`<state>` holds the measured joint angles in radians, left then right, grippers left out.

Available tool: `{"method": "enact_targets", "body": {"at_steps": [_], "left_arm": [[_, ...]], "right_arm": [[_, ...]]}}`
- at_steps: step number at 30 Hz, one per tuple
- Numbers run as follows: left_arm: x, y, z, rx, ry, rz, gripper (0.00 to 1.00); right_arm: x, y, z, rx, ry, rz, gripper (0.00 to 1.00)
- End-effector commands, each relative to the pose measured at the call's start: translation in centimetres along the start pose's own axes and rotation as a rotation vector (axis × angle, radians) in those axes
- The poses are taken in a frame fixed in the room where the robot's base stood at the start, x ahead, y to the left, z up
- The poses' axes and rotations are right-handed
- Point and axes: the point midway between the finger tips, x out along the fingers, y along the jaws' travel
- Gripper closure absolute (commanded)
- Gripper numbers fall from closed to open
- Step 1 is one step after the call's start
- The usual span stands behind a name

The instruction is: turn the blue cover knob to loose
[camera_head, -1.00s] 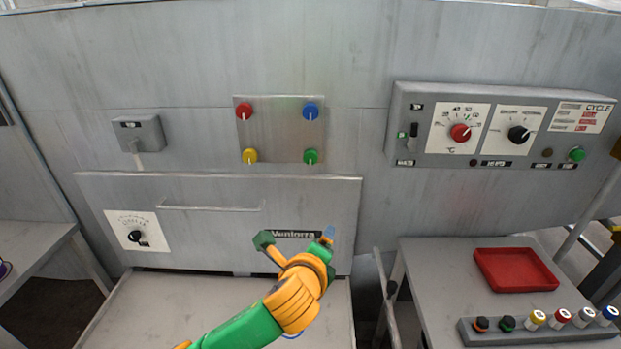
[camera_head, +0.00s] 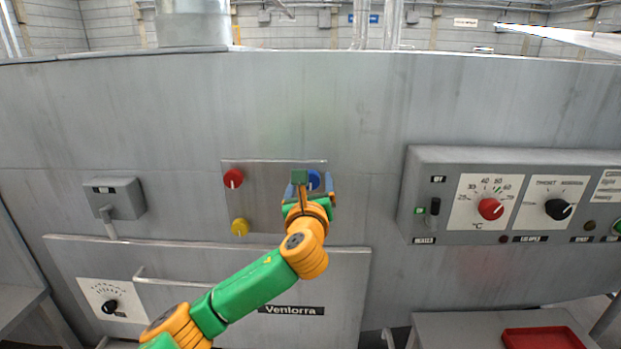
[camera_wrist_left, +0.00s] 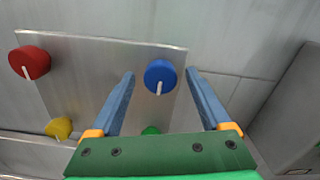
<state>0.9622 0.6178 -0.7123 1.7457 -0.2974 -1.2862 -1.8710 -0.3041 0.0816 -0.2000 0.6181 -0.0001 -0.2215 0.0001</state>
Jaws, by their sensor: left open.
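The blue cover knob (camera_head: 313,179) is at the upper right of a metal plate (camera_head: 262,197) on the grey machine front, partly hidden behind my left gripper in the head view. My left gripper (camera_head: 312,184) is raised in front of it. In the left wrist view the blue knob (camera_wrist_left: 160,77) has a white pointer line aimed downward. The open fingers of my left gripper (camera_wrist_left: 160,78) stand on either side of the knob, with gaps on both sides. Whether the fingertips reach level with it cannot be told. My right gripper is out of view.
A red knob (camera_head: 233,179) and a yellow knob (camera_head: 240,227) share the plate. A green knob (camera_wrist_left: 151,131) shows partly behind my gripper in the wrist view. A control box (camera_head: 425,160) juts out at the right; a red tray (camera_head: 543,338) lies below.

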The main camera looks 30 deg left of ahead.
Motion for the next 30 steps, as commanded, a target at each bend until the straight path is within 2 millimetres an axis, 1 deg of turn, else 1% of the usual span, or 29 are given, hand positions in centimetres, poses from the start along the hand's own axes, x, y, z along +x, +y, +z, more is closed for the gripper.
{"method": "enact_targets", "body": {"at_steps": [6,7,8,9,11,12,14,15,16,23,30], "left_arm": [[0.17,-0.01,-0.07,0.0,0.0,-0.001,0.19],[0.17,-0.01,-0.07,0.0,0.0,-0.001,0.21],[0.16,-0.01,-0.07,-0.001,0.0,-0.001,0.3],[0.16,-0.01,-0.07,-0.001,0.0,-0.001,0.4],[0.15,0.0,-0.07,-0.001,0.0,-0.001,0.57],[0.15,0.0,-0.07,-0.001,0.0,-0.001,0.67],[0.15,0.0,-0.06,-0.001,0.0,-0.001,0.84],[0.14,0.0,-0.06,-0.001,0.0,-0.001,0.94],[0.14,0.0,-0.06,-0.001,0.0,-0.001,1.0],[0.14,-0.01,-0.04,-0.021,0.0,-0.001,1.0],[0.15,-0.04,-0.01,-0.14,0.0,-0.001,1.0]], "right_arm": [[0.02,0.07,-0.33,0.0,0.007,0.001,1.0],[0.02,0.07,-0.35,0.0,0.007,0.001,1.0],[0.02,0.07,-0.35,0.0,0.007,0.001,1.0],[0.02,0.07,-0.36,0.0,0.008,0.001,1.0],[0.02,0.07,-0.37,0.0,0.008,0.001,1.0],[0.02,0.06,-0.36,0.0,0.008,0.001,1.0],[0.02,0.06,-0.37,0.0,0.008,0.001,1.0],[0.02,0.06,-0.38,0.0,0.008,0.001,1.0],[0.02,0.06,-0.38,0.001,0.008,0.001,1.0],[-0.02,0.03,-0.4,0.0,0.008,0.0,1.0],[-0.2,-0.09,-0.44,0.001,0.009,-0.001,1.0]]}}
